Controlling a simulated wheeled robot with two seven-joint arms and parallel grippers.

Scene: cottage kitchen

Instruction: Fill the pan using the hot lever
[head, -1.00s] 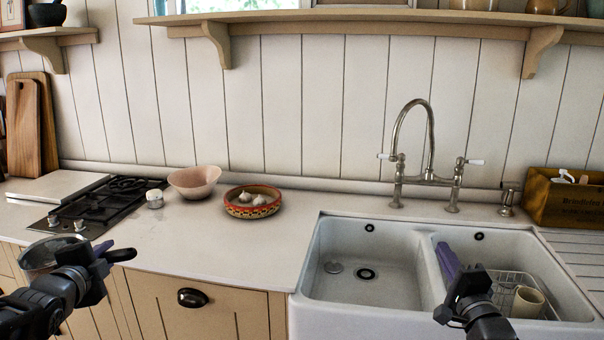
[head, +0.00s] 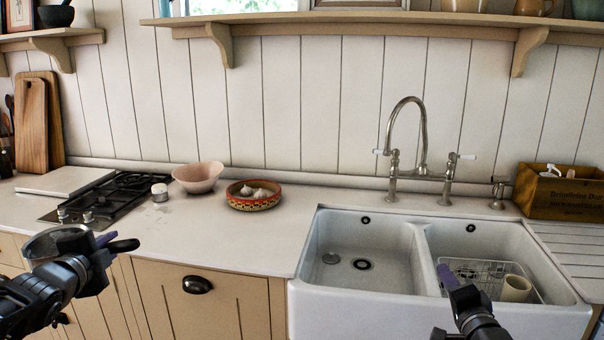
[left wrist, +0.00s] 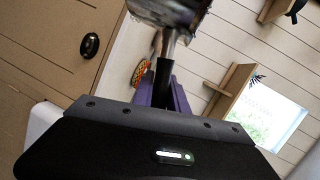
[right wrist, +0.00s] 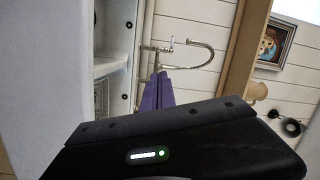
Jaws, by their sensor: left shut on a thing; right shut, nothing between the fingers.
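My left gripper (head: 106,247) is shut on the black handle (head: 124,246) of a metal pan (head: 52,243), held in the air in front of the counter at the left. In the left wrist view the pan (left wrist: 170,12) shows past the purple fingers, partly cut off. My right gripper (head: 445,274) is shut and empty, in front of the right sink basin; its purple fingers (right wrist: 157,92) show in the right wrist view. The bridge tap (head: 420,150) stands behind the sink with a white-tipped lever at its left (head: 383,152) and another at its right (head: 466,156).
A hob (head: 120,197), pink bowl (head: 198,177) and patterned garlic bowl (head: 253,203) stand on the counter. A wooden crate (head: 560,196) is at right.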

